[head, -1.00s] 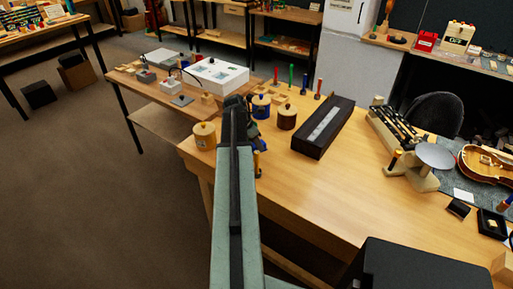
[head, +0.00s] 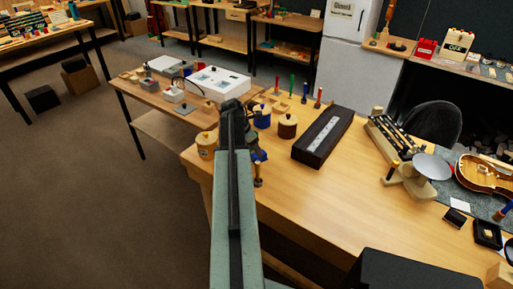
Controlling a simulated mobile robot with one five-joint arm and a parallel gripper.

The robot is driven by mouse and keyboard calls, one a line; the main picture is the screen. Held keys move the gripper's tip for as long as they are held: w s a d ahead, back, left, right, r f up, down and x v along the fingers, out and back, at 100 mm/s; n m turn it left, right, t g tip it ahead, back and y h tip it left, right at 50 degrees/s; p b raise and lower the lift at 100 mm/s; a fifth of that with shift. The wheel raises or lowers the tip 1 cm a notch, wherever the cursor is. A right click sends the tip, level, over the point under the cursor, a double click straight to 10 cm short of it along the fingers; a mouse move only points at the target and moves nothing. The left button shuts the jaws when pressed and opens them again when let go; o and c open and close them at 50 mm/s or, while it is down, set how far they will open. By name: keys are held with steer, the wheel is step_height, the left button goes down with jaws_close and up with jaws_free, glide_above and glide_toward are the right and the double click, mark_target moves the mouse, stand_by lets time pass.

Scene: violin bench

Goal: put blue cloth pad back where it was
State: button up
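No blue cloth pad can be made out for certain. A small patch of blue (head: 260,156) shows just right of my arm near the bench's left end; I cannot tell whether it is the pad or part of something else. My arm reaches forward over the left end of the wooden bench (head: 345,205). My gripper is mostly hidden behind the arm's dark end, so its fingers and anything between them cannot be seen clearly.
A wooden-lidded jar (head: 207,146), a blue jar (head: 262,117) and a brown jar (head: 287,126) stand close around my arm. A long dark box (head: 323,138) lies to the right. A violin (head: 484,175) lies farther right. The bench's middle front is clear.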

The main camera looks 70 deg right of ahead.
steer(key=p+v, duration=0.5)
steer(key=v, duration=0.3)
steer(key=shift+p, duration=0.4)
steer(key=w+a+f+m+t+y, duration=0.1)
steer(key=w+a+m, duration=0.2)
steer(key=w+a, duration=1.05)
steer(key=w+a+m+t, duration=0.2)
steer(key=w+a, duration=0.9)
steer(key=a, duration=0.5)
steer(key=w+a+m+y, duration=0.2)
steer(key=a+m, duration=0.3)
steer(key=a, duration=2.9)
steer(key=shift+w+f+m+y, duration=0.3)
steer(key=shift+w+f, duration=0.15)
steer(key=shift+w, duration=0.05)
